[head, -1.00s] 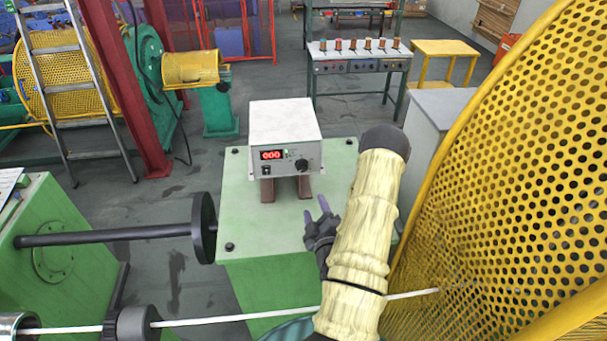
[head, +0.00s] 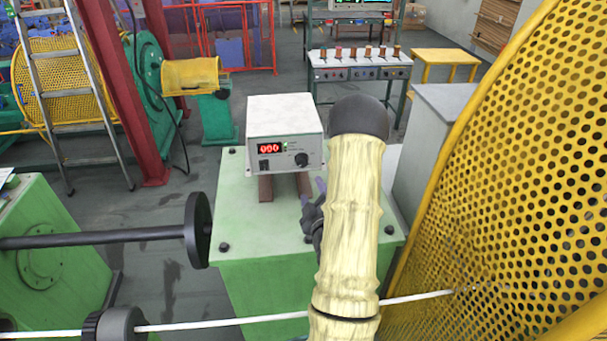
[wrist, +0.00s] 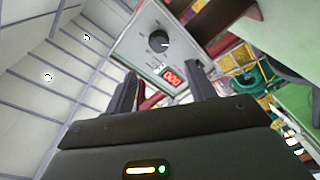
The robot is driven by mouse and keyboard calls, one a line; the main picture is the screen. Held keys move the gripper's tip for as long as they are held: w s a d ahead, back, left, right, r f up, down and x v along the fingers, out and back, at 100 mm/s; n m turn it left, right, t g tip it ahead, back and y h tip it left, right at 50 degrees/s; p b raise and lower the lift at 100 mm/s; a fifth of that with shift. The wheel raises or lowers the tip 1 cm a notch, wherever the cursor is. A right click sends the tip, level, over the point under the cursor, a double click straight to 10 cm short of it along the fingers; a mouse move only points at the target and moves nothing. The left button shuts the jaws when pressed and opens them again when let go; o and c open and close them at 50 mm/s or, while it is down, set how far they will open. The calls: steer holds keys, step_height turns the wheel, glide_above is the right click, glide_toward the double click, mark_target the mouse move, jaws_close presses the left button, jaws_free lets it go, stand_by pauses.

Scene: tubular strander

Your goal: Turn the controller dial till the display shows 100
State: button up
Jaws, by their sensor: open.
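The controller (head: 284,120) is a white box on brown feet on a green machine block. Its red display (head: 270,149) reads 000, and its black dial (head: 302,159) is at the right of the front face. In the wrist view the dial (wrist: 159,41) and the tilted display (wrist: 172,77) show beyond the fingers. My gripper (head: 314,193) is below and in front of the controller, apart from the dial, partly hidden by my arm. In the wrist view my gripper (wrist: 160,88) has its two fingers spread with nothing between them.
A yellow perforated guard (head: 500,190) fills the right side. A black disc on a shaft (head: 197,230) stands left of the green block (head: 262,250). A white strand (head: 220,322) runs across the front. A grey cabinet (head: 435,130) stands behind the guard.

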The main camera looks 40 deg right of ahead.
mark_target(302, 164)
steer(key=shift+w+f+b, duration=0.2)
steer(key=shift+b, duration=0.6)
steer(key=x, duration=1)
steer(key=shift+w+d+r, duration=0.15)
steer(key=shift+w+r, duration=0.1)
steer(key=shift+r, duration=0.1)
steer(key=shift+w+d+f+p, duration=0.1)
steer(key=shift+w+d+p, duration=0.2)
steer(key=shift+w, duration=0.15)
steer(key=shift+a, duration=0.1)
steer(key=c, duration=1)
